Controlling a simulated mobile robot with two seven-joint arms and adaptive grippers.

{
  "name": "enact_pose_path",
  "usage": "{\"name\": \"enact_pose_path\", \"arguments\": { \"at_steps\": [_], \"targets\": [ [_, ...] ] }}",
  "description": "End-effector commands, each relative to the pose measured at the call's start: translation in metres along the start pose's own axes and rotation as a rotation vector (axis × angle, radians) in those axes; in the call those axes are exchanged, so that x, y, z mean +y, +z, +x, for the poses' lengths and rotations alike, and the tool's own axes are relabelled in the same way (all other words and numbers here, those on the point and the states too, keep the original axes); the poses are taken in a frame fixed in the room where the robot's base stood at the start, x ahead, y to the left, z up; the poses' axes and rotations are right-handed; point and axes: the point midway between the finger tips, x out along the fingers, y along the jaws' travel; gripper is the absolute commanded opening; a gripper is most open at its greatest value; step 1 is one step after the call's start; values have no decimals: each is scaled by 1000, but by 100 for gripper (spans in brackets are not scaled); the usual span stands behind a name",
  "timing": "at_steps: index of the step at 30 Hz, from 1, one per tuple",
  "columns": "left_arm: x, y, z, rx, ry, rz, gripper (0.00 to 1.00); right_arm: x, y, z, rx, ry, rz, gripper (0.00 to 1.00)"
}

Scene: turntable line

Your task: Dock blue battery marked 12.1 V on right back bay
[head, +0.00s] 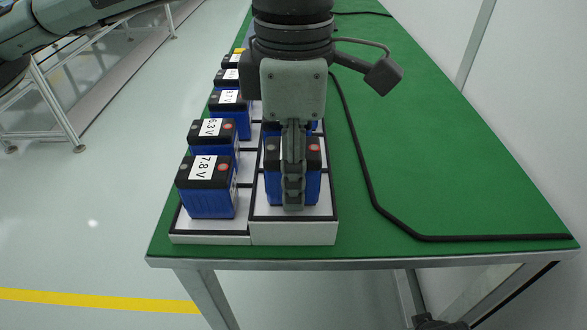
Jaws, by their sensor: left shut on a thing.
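My left gripper (293,195) comes down from the top centre and is shut on a blue battery (312,180) with a black top. The battery has a red terminal on its right and a grey one on its left. The gripper's fingers cover its middle, and no voltage label on it can be read. The battery is upright, over or in the nearest bay of the right row of white bays (293,232). I cannot tell whether its base touches the bay floor. The bays farther back on the right are mostly hidden behind the gripper. My right gripper is not recognisable.
The left row holds several blue batteries, including one marked 7.8 V (207,200) and one marked 6.3 V (228,155). A black cable (365,180) runs along the green table (450,190) right of the bays. The table's right side is otherwise clear.

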Motion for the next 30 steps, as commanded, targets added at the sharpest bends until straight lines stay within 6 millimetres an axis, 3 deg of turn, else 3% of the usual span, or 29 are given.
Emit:
{"name": "enact_pose_path", "arguments": {
  "at_steps": [3,14,16,30],
  "targets": [
    [0,0,0,0,0,0,48,2,-5,-6,10,4,0,40],
    [0,0,-4,0,0,0,48,1,0,-5,0,1,-1,40],
    [1,0,-9,-1,2,0,48,-2,6,7,-9,-5,-4,40],
    [0,1,-104,-1,2,-1,48,-2,3,2,-4,-4,-3,40]
  ]
}}
